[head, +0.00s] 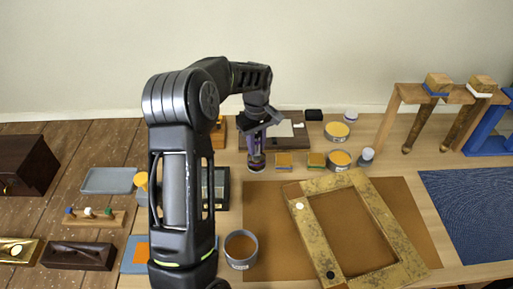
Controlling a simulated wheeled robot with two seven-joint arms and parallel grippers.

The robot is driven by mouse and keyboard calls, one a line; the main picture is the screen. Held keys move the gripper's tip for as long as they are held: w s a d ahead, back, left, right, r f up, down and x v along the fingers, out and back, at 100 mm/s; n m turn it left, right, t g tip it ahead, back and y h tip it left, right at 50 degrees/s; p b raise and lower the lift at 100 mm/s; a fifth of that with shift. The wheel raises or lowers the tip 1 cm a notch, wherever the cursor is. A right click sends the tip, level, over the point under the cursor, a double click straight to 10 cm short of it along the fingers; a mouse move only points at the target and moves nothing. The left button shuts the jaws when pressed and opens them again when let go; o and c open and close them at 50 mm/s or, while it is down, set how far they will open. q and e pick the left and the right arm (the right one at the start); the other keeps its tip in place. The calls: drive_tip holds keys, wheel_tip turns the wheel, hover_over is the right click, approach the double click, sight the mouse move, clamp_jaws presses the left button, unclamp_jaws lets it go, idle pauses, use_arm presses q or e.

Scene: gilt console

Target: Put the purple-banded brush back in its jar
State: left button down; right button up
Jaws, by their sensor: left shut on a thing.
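My left gripper (259,121) comes in from the left, above the back middle of the table, and points down. It is shut on the purple-banded brush (253,136), which shows as a purple upright form just below the fingers. A small dark, round, jar-like form (257,163) with a pale rim is at the lower end of the purple part. I cannot tell whether the brush is inside it or only in front of it. My right gripper is not in view.
A gilt frame (384,212) lies on a brown mat (262,214). A grey tin (241,250) stands at the mat's front left. Yellow-filled tins (340,160) and small blocks (284,160) stand right of the gripper. A wooden rack (389,117) stands at the back right.

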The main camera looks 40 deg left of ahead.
use_arm(q)
drive_tip(key=shift+r, duration=0.1)
drive_tip(key=shift+f, duration=0.2)
drive_tip(key=c, duration=1.3)
unclamp_jaws()
drive_tip(key=shift+o, duration=0.2)
drive_tip(key=shift+r, duration=0.15)
wheel_tip(320, 180, up, 10)
drive_tip(key=p, duration=0.6)
drive_tip(key=shift+p, duration=0.3)
drive_tip(key=shift+r+b, duration=0.2)
drive_tip(key=shift+b, duration=0.1)
drive_tip(key=shift+r, duration=0.9)
